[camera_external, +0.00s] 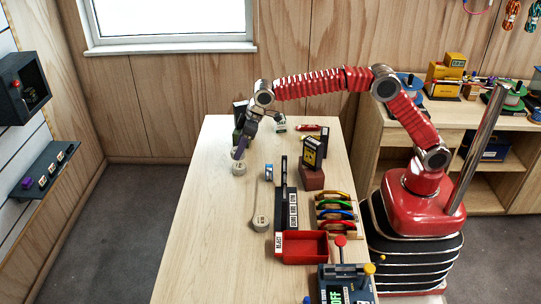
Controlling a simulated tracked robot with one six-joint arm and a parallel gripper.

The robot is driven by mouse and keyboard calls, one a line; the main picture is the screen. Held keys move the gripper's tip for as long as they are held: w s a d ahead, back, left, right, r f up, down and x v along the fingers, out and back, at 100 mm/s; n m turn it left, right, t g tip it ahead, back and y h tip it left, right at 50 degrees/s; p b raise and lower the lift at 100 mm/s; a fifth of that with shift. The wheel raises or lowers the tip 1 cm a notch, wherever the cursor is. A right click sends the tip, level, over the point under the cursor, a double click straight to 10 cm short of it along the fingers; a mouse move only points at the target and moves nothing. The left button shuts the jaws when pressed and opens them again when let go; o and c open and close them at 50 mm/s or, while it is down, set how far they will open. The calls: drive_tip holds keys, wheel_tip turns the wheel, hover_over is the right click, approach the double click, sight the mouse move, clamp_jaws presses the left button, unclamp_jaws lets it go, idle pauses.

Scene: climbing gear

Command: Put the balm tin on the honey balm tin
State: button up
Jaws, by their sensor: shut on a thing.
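My gripper (239,156) points down over the far left part of the wooden table. Its fingers are shut at a small round pale tin (239,169), which I take to be the balm tin; its label is too small to read. Another pale tin (258,157) stands just behind and to the right of the fingers, partly hidden by the gripper. I cannot read which tin is the honey balm. Whether the tin at the fingertips touches the table is not clear.
A pale round item with a strap (261,223) lies nearer on the table (205,240). A black and yellow box (311,153) stands on a red-brown block (311,178). A red tray (305,247) and coloured carabiners (335,207) are at the right. The table's left side is clear.

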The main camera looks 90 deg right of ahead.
drive_tip(key=shift+f, duration=0.25)
drive_tip(key=shift+f, duration=0.15)
drive_tip(key=shift+f, duration=1.7)
drive_tip(key=shift+f, duration=0.1)
drive_tip(key=o, duration=1.1)
drive_tip(key=shift+v, duration=6.05)
